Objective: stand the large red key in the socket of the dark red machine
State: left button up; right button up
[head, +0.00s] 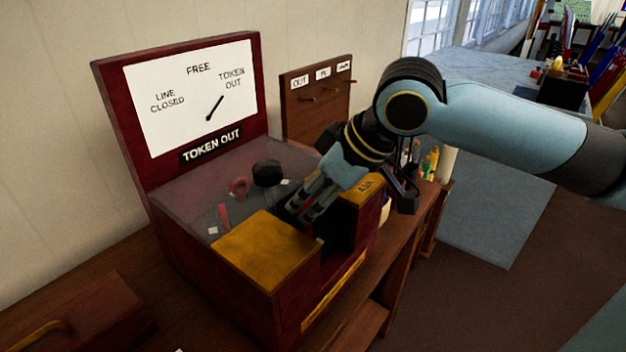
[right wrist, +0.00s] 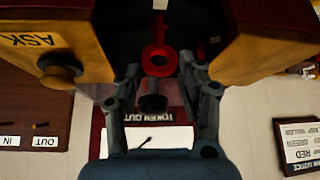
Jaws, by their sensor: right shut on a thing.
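The dark red machine (head: 178,95) stands on the wooden bench, with a white dial panel and a TOKEN OUT plate. My right gripper (head: 306,205) reaches down at the notch between its two yellow-topped blocks. It is shut on the large red key, of which only a little red shows between the fingers in the head view. In the right wrist view the key's ring (right wrist: 158,49) lies between the fingertips (right wrist: 160,66), its shaft pointing away into the notch. The socket is hidden, so I cannot tell whether the key touches it. My left gripper is not in view.
A black knob (head: 267,173), a red ring (head: 238,187) and a red bar (head: 223,216) are on the machine's top. The yellow blocks (head: 268,250) flank the notch closely. A brown panel with labelled hooks (head: 316,102) stands behind; a wooden box (head: 90,315) lies front left.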

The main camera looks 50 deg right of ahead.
jog(key=shift+f+b, duration=0.8)
jog(key=shift+f, duration=0.65)
jog(key=o, duration=1.2)
jog(key=shift+o, duration=0.6)
jog(key=a+p+v, duration=0.1)
jog(key=p+v, duration=0.6)
jog(key=p, duration=0.2)
jog(key=shift+d+p, duration=0.3)
jog(key=shift+d, duration=0.2)
